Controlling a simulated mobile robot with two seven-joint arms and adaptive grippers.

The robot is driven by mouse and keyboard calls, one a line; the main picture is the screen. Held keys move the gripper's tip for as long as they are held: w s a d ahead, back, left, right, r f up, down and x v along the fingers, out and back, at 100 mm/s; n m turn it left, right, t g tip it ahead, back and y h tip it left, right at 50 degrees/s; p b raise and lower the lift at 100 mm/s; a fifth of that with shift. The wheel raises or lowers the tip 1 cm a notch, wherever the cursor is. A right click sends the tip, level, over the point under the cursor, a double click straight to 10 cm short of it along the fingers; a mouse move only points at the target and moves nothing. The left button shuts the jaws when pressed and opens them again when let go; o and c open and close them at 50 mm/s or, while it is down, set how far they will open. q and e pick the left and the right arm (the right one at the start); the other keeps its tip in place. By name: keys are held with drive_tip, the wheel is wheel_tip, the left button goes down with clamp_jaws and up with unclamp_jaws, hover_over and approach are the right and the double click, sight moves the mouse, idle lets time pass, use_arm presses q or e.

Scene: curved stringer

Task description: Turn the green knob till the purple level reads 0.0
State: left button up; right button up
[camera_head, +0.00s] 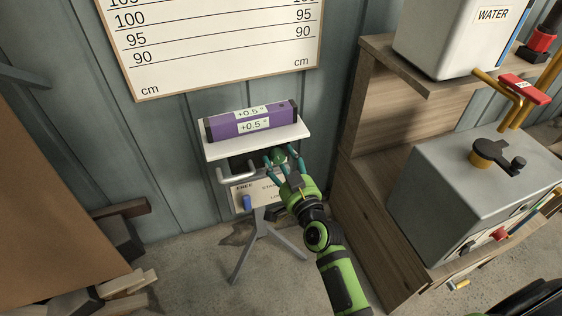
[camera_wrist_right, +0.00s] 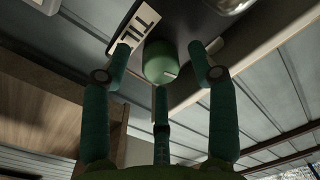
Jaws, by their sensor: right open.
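The purple level (camera_head: 251,121) lies on the white top plate (camera_head: 228,150) of a stand and reads +0.5° on both its labels. The green knob (camera_head: 279,157) is on the stand below the plate, partly hidden by my fingers. In the right wrist view the green knob (camera_wrist_right: 160,62) sits between the fingertips, with gaps at the two side fingers. My right gripper (camera_head: 282,160) is open around the knob. I cannot tell whether the middle finger touches it. My left gripper is not in view.
A grey handle (camera_head: 236,173) and a panel with a blue switch (camera_head: 247,203) are on the stand beside the knob. A wooden shelf (camera_head: 375,160) with a grey box (camera_head: 480,190) and a water container (camera_head: 445,40) stands at right. A wall chart (camera_head: 215,45) hangs behind.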

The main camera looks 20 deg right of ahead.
drive_tip(key=shift+w, duration=0.3)
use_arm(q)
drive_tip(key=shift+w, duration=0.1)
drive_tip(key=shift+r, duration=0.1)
use_arm(e)
drive_tip(key=c, duration=1.1)
drive_tip(key=shift+m, duration=0.3)
drive_tip(key=shift+c, duration=0.2)
drive_tip(key=shift+p, duration=0.35)
drive_tip(key=o, duration=1.1)
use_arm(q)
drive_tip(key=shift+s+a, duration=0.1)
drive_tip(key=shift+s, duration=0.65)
use_arm(e)
drive_tip(key=shift+o, duration=0.2)
